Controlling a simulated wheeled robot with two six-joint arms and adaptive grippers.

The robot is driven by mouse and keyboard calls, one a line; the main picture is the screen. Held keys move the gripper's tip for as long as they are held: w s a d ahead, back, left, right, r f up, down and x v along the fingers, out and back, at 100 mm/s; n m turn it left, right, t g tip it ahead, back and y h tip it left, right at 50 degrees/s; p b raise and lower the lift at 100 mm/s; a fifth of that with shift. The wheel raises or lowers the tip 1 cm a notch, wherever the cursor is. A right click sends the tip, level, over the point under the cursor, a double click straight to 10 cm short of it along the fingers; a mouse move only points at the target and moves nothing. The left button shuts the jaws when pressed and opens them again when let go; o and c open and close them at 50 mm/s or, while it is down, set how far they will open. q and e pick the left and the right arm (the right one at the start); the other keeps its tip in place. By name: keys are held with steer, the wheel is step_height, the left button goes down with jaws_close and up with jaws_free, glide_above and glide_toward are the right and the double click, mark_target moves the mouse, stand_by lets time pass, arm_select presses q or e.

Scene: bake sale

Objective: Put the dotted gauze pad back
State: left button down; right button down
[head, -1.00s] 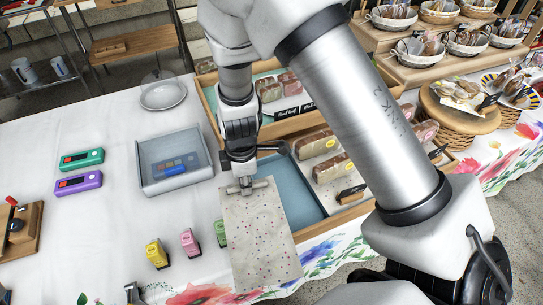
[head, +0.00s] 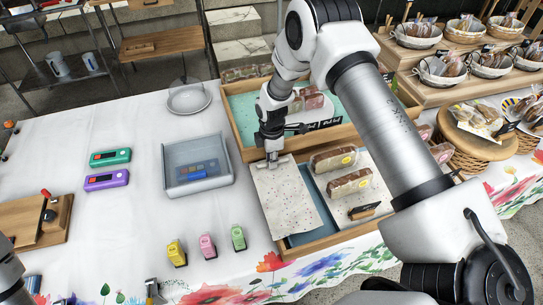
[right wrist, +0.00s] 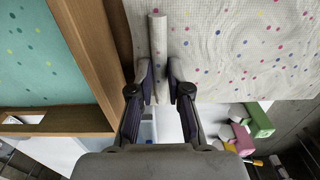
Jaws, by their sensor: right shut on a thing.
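The dotted gauze pad (head: 284,196) is a pale sheet with small coloured dots. My right gripper (head: 271,160) is shut on its upper edge. The pad hangs from the jaws across the left wall of the wooden tray (head: 243,133) and covers part of the blue-lined front compartment (head: 299,239). In the right wrist view, a folded strip of the pad (right wrist: 158,60) stands between the fingers (right wrist: 160,85), with the dotted sheet spread to the right. I cannot tell whether the pad touches the tray floor. My left gripper is not in view.
Wrapped loaves (head: 351,182) lie in the tray right of the pad. The teal back compartment (head: 243,107) holds more packs. A clear grey box (head: 227,175) and small yellow (head: 176,253), pink (head: 207,246) and green (head: 238,237) items stand left. White tablecloth is bare between them.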

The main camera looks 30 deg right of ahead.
steer(key=shift+f+b, duration=0.65)
steer(key=shift+f, duration=0.15)
steer(key=c, duration=1.1)
jaws_free()
steer(key=shift+r, duration=0.1)
steer(key=shift+r+p, duration=0.25)
steer(key=shift+p, duration=0.1)
steer(key=shift+w+r+p, duration=0.1)
steer(key=shift+r+p, duration=0.5)
steer(key=shift+r, duration=0.1)
steer(key=shift+r+b, duration=0.45)
steer(key=shift+b, duration=0.3)
step_height(320, 180, up, 10)
steer(key=shift+r+b, duration=0.15)
steer(key=shift+b, duration=0.8)
